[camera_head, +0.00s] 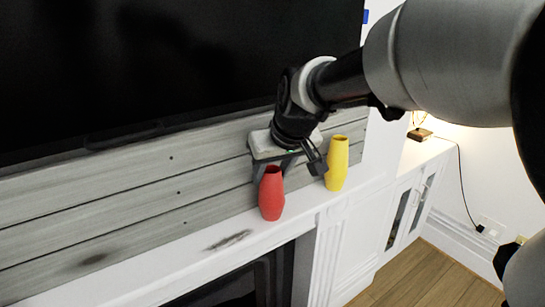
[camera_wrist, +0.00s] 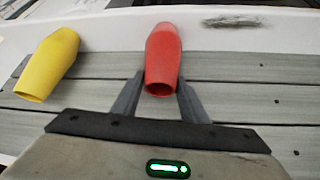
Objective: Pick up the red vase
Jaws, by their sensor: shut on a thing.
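The red vase (camera_head: 271,194) stands upright on the white mantel in the head view. My gripper (camera_head: 276,174) comes down from above and behind it, with its fingers at the vase's upper part. In the wrist view the red vase (camera_wrist: 163,58) lies between the two grey fingers of my gripper (camera_wrist: 160,92), one on each side near its open mouth. The gripper is shut on the vase. The vase's base appears at or very near the mantel; I cannot tell if there is a gap.
A yellow vase (camera_head: 337,163) stands on the mantel (camera_head: 225,255) just right of the red one; it also shows in the wrist view (camera_wrist: 48,64). A grey plank wall (camera_head: 130,215) and a large black screen (camera_head: 170,70) are close behind. The mantel's left part is clear.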

